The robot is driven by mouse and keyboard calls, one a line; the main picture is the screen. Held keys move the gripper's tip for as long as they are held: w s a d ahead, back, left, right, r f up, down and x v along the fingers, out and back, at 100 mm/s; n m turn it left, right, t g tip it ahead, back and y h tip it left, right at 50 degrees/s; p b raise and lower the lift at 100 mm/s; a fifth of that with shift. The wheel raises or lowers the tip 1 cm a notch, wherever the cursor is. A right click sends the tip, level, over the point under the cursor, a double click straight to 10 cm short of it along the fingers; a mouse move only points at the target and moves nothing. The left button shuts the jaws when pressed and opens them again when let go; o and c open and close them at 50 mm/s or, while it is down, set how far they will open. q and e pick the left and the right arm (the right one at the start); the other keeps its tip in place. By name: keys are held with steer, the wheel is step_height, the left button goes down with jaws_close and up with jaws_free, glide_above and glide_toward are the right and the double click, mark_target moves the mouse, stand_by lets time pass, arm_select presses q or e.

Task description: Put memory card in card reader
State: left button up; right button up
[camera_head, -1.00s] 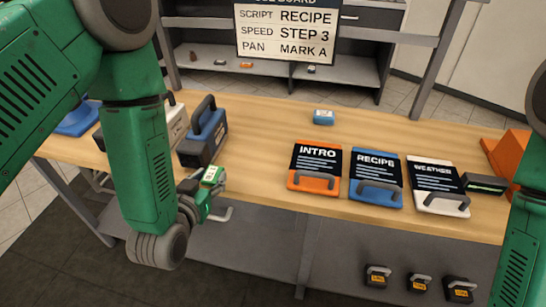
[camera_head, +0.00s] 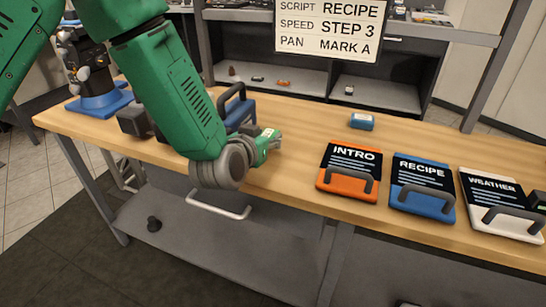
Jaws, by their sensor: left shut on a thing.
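My left gripper (camera_head: 275,140) is over the front part of the table, just in front of a blue case with a dark handle (camera_head: 240,112). Its fingers are small and partly hidden by my green wrist. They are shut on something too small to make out. I cannot pick out a memory card for certain. A small blue box with a pale label (camera_head: 361,122) sits alone at the back of the table, to the right of the gripper. I cannot tell whether it is the card reader. My right gripper is out of view.
Orange INTRO (camera_head: 349,167), blue RECIPE (camera_head: 422,184) and white WEATHER (camera_head: 500,204) boards with handles lie along the right front of the wooden table. A black device on a blue base (camera_head: 100,100) stands at the left. The table between the gripper and the blue box is clear.

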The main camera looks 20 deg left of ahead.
arm_select(q)
steer(key=shift+a+f, duration=0.3)
steer(key=shift+f, duration=0.4)
steer(key=f, duration=0.1)
steer(key=f+b, duration=0.1)
steer(key=f, duration=0.1)
steer(key=shift+a+f, duration=0.15)
steer(key=shift+a, duration=0.25)
steer(key=shift+d, duration=0.45)
steer(key=o, duration=1.1)
steer(key=shift+s, duration=0.1)
steer(key=shift+o, duration=0.2)
steer(key=shift+a, duration=0.1)
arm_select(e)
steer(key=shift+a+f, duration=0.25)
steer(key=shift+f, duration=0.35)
arm_select(q)
steer(key=shift+a+f, duration=0.1)
